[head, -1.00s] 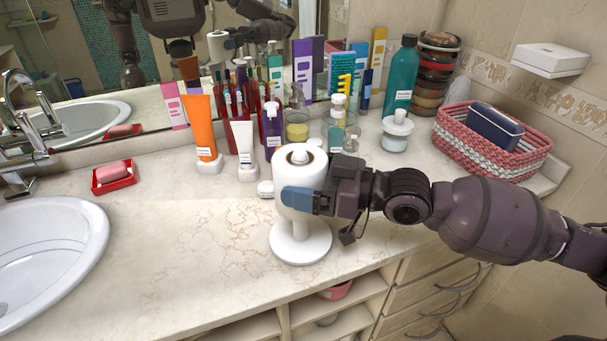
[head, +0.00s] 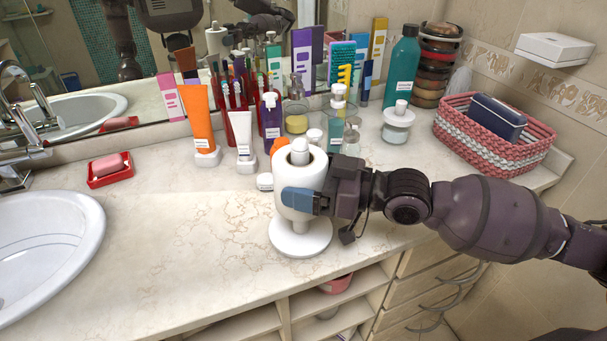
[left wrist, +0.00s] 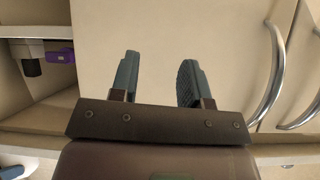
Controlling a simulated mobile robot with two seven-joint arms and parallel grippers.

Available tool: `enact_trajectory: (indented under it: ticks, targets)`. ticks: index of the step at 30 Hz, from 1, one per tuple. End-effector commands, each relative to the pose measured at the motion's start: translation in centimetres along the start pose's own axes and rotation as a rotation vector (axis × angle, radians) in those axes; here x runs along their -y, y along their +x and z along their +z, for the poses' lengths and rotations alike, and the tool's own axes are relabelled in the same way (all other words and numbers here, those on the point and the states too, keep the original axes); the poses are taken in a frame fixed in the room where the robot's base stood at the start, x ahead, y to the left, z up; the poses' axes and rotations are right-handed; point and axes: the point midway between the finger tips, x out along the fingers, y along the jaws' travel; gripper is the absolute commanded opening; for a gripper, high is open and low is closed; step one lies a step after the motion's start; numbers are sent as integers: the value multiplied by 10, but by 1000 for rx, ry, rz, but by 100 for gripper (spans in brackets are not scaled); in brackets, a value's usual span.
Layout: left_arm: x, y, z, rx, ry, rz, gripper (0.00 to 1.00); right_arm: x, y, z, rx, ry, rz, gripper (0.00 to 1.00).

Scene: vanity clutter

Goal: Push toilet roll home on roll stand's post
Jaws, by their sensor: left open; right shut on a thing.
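The white toilet roll (head: 289,178) is upright around the post (head: 300,148) of the white roll stand (head: 301,243). The post's rounded top sticks up through the roll's core. A short stretch of post shows between the roll's lower edge and the round base, so the roll is above the base. My right gripper (head: 300,201) comes in from the right and is shut on the roll's lower half. One blue finger shows across its front; the far finger is hidden. My left gripper (left wrist: 157,80) is open and empty in the left wrist view, in front of cabinet fronts.
Bottles and tubes, with an orange tube (head: 200,122), stand behind the roll by the mirror. A jar (head: 397,128) and a pink woven basket (head: 530,155) are at right. A red soap dish (head: 110,176) and the sink (head: 50,235) are left. The counter between sink and stand is clear.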

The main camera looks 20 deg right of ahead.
Motion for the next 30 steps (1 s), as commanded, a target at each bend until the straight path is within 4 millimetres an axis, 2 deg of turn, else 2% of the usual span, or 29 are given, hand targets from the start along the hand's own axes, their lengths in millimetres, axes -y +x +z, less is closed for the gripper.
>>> enact_trajectory:
  ticks: [30]
  targets:
    - [-2,6,9,12,3,4,43,0,0,21,1,0,0,62]
